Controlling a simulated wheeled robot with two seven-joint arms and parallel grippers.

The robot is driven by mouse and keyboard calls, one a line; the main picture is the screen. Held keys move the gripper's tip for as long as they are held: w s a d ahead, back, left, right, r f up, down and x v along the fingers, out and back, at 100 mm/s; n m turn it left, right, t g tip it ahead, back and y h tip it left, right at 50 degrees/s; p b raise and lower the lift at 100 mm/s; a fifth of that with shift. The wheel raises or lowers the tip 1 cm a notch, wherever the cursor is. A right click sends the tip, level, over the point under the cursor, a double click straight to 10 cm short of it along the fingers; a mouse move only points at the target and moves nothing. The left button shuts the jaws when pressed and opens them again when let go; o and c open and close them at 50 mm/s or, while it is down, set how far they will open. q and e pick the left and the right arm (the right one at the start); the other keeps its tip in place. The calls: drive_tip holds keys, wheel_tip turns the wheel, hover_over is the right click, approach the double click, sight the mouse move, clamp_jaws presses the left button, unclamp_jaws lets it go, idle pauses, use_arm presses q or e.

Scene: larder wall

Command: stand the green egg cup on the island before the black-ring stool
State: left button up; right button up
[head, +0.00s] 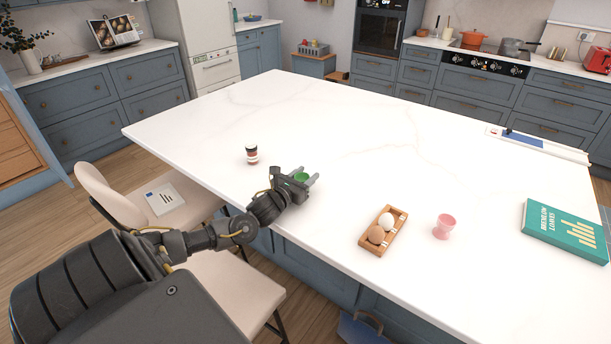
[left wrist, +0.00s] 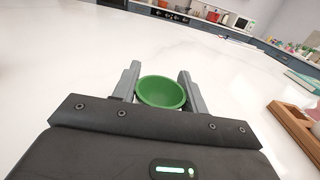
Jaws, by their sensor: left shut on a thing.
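The green egg cup (head: 301,176) is between the fingers of my left gripper (head: 303,179), over the near edge of the white island (head: 330,130). The left wrist view shows the green egg cup (left wrist: 161,92) upright, its hollow facing up, between the two grey fingers of the left gripper (left wrist: 160,85). Its foot is hidden, so I cannot tell whether it touches the top. Two cream stools stand at the near side: one with a backrest (head: 120,205) and one nearer seat (head: 235,285). No black ring shows on either. My right gripper is out of view.
To the right are a wooden egg tray (head: 368,243) holding a white and a brown egg, a pink egg cup (head: 444,226) and a green book (head: 566,231). The middle of the island is clear.

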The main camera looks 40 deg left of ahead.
use_arm(q)
drive_tip(key=shift+f, duration=0.15)
drive_tip(key=o, duration=1)
drive_tip(key=shift+s, duration=0.25)
drive_tip(key=s, duration=0.3)
drive_tip(key=s+b, duration=0.1)
drive_tip(key=s, duration=0.2)
drive_tip(key=s+d, duration=0.1)
drive_tip(key=s, duration=0.3)
drive_tip(key=shift+d+b, duration=0.1)
drive_tip(key=shift+b, duration=0.25)
drive_tip(key=shift+s, duration=0.75)
drive_tip(key=shift+r, duration=0.2)
